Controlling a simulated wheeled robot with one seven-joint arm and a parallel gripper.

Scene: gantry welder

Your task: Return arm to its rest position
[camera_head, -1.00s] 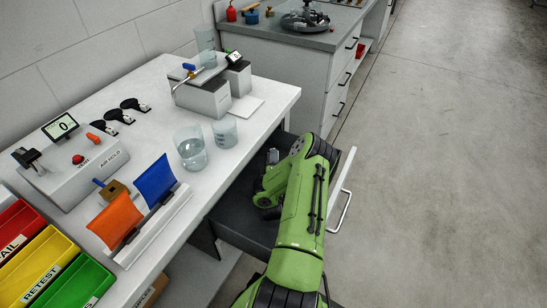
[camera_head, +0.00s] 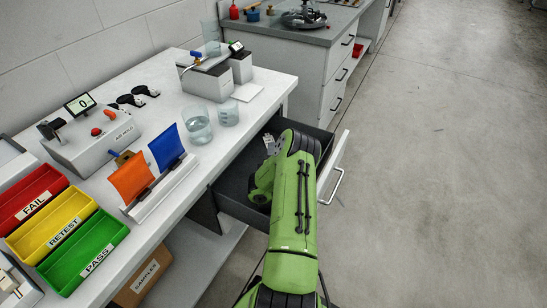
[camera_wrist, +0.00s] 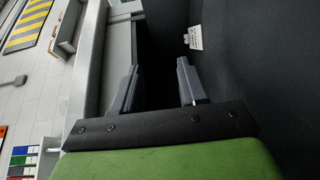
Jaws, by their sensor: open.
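My green arm (camera_head: 294,205) reaches from the bottom of the head view over the open drawer (camera_head: 235,207) under the bench. In the head view the arm hides most of my gripper. In the wrist view my gripper (camera_wrist: 156,88) shows two dark fingers standing apart with nothing between them. The dark drawer interior fills the right of the wrist view, and a small white label or tag (camera_wrist: 195,37) shows there beyond the fingers.
The white bench (camera_head: 185,95) carries two beakers, the air hold box (camera_head: 95,140), and red, yellow and green trays. The drawer front with its handle (camera_head: 333,187) juts out right of my arm. The floor (camera_head: 440,150) on the right is clear.

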